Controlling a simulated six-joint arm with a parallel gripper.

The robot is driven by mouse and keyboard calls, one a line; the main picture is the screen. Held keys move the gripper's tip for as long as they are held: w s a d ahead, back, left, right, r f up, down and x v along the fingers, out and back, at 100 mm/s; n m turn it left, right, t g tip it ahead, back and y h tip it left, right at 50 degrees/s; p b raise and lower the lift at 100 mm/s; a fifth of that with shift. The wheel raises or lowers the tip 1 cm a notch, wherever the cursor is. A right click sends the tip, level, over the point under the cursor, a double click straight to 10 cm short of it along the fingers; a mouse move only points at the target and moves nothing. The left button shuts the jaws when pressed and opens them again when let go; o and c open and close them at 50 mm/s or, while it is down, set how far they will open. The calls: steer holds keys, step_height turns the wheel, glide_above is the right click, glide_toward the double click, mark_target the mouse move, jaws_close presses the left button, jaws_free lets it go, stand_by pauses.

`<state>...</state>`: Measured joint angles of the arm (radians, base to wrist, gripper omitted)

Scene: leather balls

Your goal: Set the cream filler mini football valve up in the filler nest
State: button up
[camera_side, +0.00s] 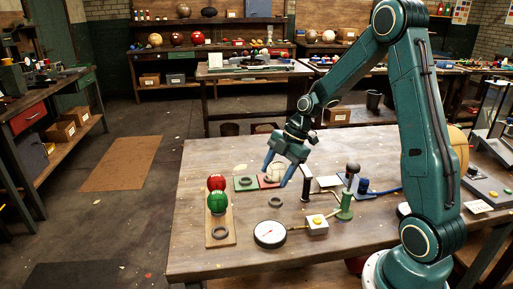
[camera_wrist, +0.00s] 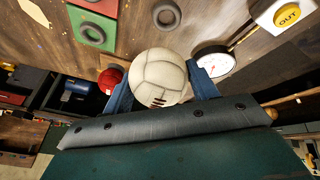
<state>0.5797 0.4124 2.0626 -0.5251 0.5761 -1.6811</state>
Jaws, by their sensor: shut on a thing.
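The cream mini football (camera_wrist: 160,75) sits between the two blue fingers of my gripper (camera_wrist: 158,92) in the wrist view. The fingers press on its two sides. A row of short dark lacing marks shows on the ball's lower part, towards the palm; I cannot make out a valve. In the side view my gripper (camera_side: 279,171) holds the ball (camera_side: 280,169) above the table, near the red pad. A dark ring (camera_side: 275,202) lies on the bare table in front; it also shows in the wrist view (camera_wrist: 167,14). I cannot tell for sure which ring is the filler nest.
A green pad with a ring (camera_side: 245,183) and a red pad (camera_side: 267,181) lie behind. Red (camera_side: 216,182) and green (camera_side: 217,202) balls sit on a wooden board with an empty ring (camera_side: 220,233). A gauge (camera_side: 270,233), button box (camera_side: 317,225) and green pump (camera_side: 346,207) stand forward and right.

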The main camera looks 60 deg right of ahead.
mark_target(270, 202)
steer(key=shift+f, duration=1.55)
steer(key=shift+f, duration=0.1)
steer(key=shift+f, duration=2.05)
steer(key=shift+f, duration=0.15)
steer(key=o, duration=1)
steer(key=shift+o, duration=0.2)
steer(key=v, duration=1.2)
steer(key=shift+r, duration=0.2)
